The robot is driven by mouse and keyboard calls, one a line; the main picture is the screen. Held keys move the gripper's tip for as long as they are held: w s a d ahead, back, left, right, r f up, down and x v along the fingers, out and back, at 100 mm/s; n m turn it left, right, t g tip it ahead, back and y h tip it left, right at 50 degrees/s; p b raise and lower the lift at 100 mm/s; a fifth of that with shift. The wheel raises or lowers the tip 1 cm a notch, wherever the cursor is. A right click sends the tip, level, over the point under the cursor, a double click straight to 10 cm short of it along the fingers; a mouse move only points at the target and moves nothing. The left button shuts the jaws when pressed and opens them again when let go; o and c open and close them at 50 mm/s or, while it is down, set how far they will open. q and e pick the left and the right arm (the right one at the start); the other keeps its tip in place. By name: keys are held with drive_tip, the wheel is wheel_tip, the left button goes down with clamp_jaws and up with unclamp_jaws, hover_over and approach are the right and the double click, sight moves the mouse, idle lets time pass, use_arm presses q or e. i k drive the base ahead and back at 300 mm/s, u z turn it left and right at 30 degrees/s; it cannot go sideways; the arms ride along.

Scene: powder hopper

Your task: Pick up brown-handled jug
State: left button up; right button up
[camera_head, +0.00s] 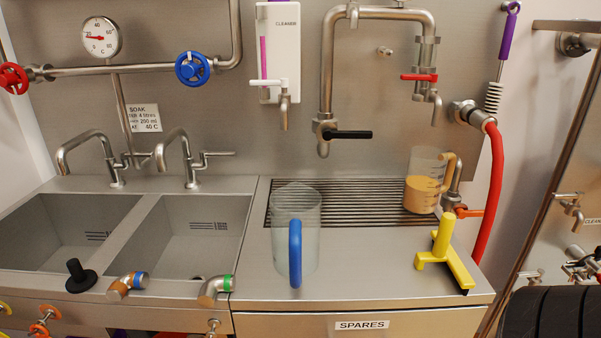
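The brown-handled jug (423,183) is a clear measuring jug, standing upright at the right end of the slatted drain grille (340,207). It holds tan contents in its lower part, and its tan-brown handle (449,172) points right, close to a metal pipe. A second clear jug (309,234) with a blue handle stands nearer the front on the counter, overlapping the grille's left end in the view. Neither of my grippers shows in the head view.
A yellow T-shaped tool (445,254) lies on the counter in front of the brown-handled jug. A red hose (495,190) and an orange-handled valve (468,213) are to its right. A bent pipe with a black lever (347,135) hangs above the grille. Two sinks (190,235) are at left.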

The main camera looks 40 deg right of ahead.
sight(429, 172)
drive_tip(key=u, duration=1.05)
drive_tip(key=k, duration=1.4)
drive_tip(key=z, duration=0.9)
